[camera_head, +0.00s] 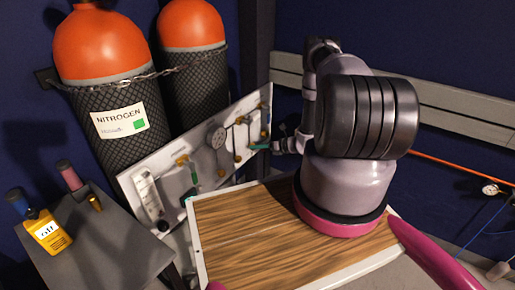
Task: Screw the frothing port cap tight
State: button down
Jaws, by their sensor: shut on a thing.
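My arm rises in the right half of the head view and bends down toward the right end of a white panel (205,150) with gauges and valves. My gripper (277,146) is small in this view, at the panel's right edge. It is shut on a small part there, which I take for the frothing port cap. The part is mostly hidden by the fingers, so I cannot tell how far its thread is engaged. A green fitting (258,147) shows just left of the fingertips.
Two orange-topped gas cylinders (100,45) (190,24) stand chained behind the panel. A wood-topped table (240,232) is in front. A grey side table (95,245) at left holds a yellow bottle (48,230), a pink-capped bottle (70,176) and a small brass piece (95,203).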

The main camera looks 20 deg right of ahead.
jog(key=c, duration=0.5)
grip_release()
jog(key=shift+c, duration=0.2)
jog(key=v, duration=1.1)
